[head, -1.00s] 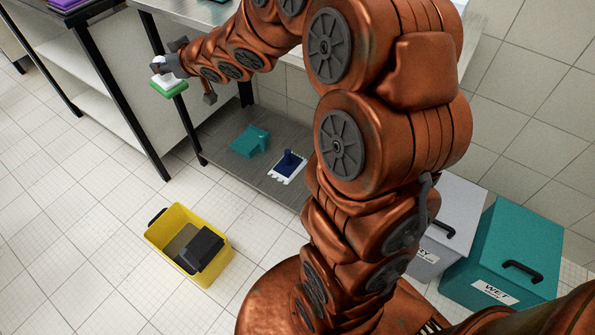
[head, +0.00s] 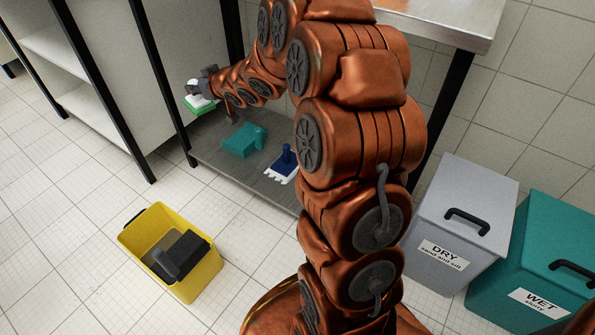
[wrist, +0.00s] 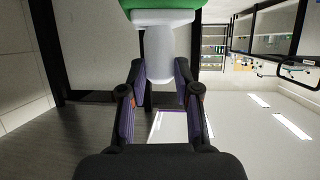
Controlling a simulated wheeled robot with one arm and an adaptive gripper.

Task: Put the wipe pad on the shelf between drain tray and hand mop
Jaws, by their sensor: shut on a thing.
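My gripper (head: 197,88) is shut on the white handle of the wipe pad (head: 204,105), whose lower part is green. In the wrist view the fingers (wrist: 158,82) close on the white handle, and the green part of the wipe pad (wrist: 165,4) is at the top edge. The pad is held over the left end of the low grey shelf (head: 237,179); I cannot tell how high. On the shelf lie a teal piece (head: 243,141), perhaps the drain tray, and to its right the blue hand mop (head: 285,160) with a white fringe. A strip of bare shelf lies between them.
Black table legs (head: 170,85) stand at the shelf's left side. A yellow tub (head: 205,275) with a dark block (head: 183,254) inside is on the floor in front. A grey DRY bin (head: 465,195) and a teal WET bin (head: 560,235) stand at the right. Floor around the tub is clear.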

